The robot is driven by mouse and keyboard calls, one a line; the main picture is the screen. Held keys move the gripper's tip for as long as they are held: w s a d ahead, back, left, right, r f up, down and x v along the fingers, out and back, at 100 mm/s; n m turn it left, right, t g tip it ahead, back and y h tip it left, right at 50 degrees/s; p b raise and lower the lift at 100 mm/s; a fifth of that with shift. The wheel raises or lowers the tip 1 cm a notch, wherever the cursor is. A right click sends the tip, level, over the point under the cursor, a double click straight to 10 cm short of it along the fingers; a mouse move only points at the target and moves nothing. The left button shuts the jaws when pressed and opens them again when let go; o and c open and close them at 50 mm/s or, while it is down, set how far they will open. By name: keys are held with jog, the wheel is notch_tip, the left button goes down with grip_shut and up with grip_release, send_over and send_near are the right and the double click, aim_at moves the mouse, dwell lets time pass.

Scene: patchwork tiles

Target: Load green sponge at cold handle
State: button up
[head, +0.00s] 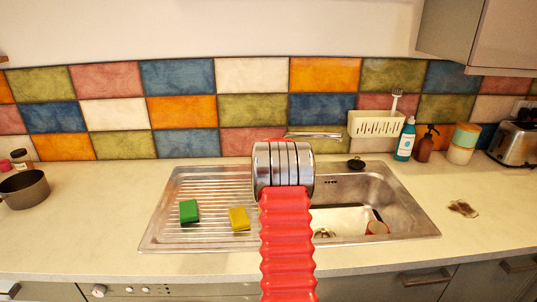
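The green sponge (189,211) lies on the left part of the ribbed steel drainboard (215,185). A yellow sponge (239,219) lies to its right, apart from it. The tap's spout (314,135) shows behind the sink. The tap's body and any cold handle are hidden behind my arm, and I cannot make out a handle. My red, ribbed arm with its steel ringed part stands in front of the middle of the sink, right of both sponges. My gripper's fingers do not show.
The sink basin (375,190) holds a red cup-like thing (377,228) and a white item. A dark pot (24,188) stands at far left. A white rack (376,124), blue bottle (405,139), brown dispenser (425,147), canister (462,144) and toaster (514,143) stand at right. The left counter is mostly clear.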

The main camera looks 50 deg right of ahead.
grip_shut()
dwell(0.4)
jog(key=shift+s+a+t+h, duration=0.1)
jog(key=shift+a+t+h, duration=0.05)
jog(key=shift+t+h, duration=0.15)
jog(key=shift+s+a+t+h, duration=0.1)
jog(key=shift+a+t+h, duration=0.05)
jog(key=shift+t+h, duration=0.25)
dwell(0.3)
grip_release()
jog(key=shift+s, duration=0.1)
